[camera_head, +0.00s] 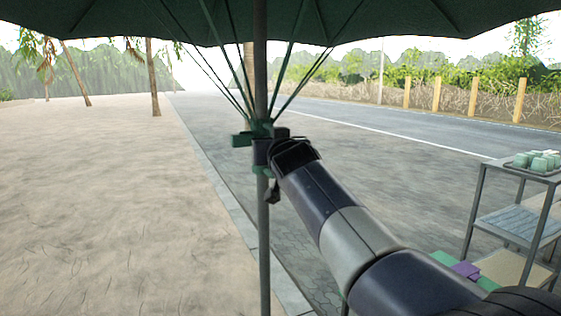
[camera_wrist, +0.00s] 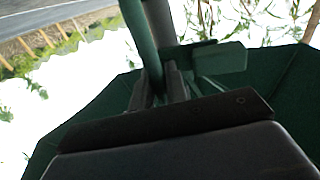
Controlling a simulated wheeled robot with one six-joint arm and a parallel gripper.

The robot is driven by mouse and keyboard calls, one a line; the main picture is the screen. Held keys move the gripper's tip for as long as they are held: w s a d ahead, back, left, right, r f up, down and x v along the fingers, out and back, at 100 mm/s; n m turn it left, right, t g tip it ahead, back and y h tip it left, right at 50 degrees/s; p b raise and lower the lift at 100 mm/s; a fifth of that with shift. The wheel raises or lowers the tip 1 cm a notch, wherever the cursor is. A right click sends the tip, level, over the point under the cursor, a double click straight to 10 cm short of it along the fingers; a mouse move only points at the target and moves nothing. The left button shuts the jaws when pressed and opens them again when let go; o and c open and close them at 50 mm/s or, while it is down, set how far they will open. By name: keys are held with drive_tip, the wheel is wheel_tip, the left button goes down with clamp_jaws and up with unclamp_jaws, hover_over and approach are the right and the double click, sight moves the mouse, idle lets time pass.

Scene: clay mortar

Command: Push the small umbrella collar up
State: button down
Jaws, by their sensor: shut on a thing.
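A dark green umbrella (camera_head: 330,22) is spread across the top of the head view, on a grey pole (camera_head: 263,240). Its green collar (camera_head: 262,128) sits around the pole, with thin ribs running up from it to the canopy. My gripper (camera_head: 268,150) is at the collar, shut on it. In the wrist view my gripper (camera_wrist: 162,88) shows its dark fingers close against the green collar (camera_wrist: 218,57) and the pole. The exact contact is partly hidden by my gripper's body.
A metal shelf cart (camera_head: 480,212) stands at the right with several pale green cups (camera_head: 540,160) on top. Green and purple things (camera_head: 463,270) lie low near my arm. Sand (camera_head: 110,210) is open on the left; a paved strip and road (camera_head: 400,140) run behind.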

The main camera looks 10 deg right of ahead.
drive_tip(key=shift+r+p, duration=0.55)
drive_tip(key=shift+r, duration=0.65)
drive_tip(key=shift+f, duration=0.15)
drive_tip(key=c, duration=1.5)
unclamp_jaws()
drive_tip(key=shift+s, duration=0.15)
drive_tip(key=s+b, duration=0.1)
drive_tip(key=s, duration=0.2)
drive_tip(key=s+b, duration=0.1)
drive_tip(key=s, duration=0.3)
drive_tip(key=s+d+b, duration=0.1)
drive_tip(key=s, duration=0.2)
drive_tip(key=shift+s+d+b, duration=0.1)
drive_tip(key=shift+s+b, duration=0.15)
drive_tip(key=shift+b, duration=0.15)
drive_tip(key=shift+w, duration=0.1)
